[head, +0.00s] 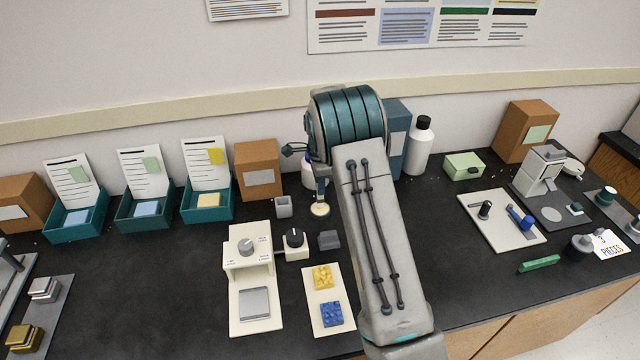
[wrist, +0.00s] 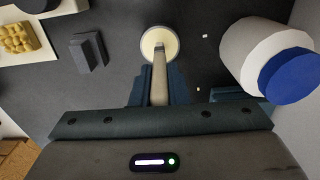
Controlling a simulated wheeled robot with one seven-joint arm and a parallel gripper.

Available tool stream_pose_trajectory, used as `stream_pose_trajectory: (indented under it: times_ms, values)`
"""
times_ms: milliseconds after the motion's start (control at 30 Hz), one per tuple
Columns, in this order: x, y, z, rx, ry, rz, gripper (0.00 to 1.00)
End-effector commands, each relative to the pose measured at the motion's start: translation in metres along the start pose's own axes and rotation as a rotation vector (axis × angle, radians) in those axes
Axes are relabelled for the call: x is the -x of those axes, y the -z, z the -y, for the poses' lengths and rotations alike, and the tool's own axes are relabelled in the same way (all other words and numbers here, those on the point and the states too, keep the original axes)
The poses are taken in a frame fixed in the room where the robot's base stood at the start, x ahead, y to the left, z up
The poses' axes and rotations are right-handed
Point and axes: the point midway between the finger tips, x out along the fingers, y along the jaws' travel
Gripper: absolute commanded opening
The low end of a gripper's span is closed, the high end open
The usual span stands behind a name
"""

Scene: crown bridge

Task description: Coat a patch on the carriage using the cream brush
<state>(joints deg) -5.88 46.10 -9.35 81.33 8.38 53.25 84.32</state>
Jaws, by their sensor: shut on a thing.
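My gripper (head: 320,186) is shut on the handle of the cream brush (head: 320,209). I cannot tell for certain which thing is the carriage. A cream stand with a dial (head: 247,246) and a grey square plate (head: 254,303) is at the front left of the brush.
A dark grey block (head: 329,240) and a cream plate with yellow (head: 322,277) and blue (head: 331,314) pieces lie in front. A small dial box (head: 294,243) and grey cup (head: 283,207) stand left. A blue-capped white bottle (wrist: 250,50) is close to my gripper.

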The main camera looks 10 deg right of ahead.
Motion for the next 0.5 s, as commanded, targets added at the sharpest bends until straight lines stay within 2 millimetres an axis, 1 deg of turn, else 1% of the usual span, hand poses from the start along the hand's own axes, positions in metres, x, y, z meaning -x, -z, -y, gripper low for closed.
stream_pose_trajectory:
  times_ms: [500]
  values:
    - [-0.0069,0.0,-0.0001,0.0,0.0,0.0,0.0]
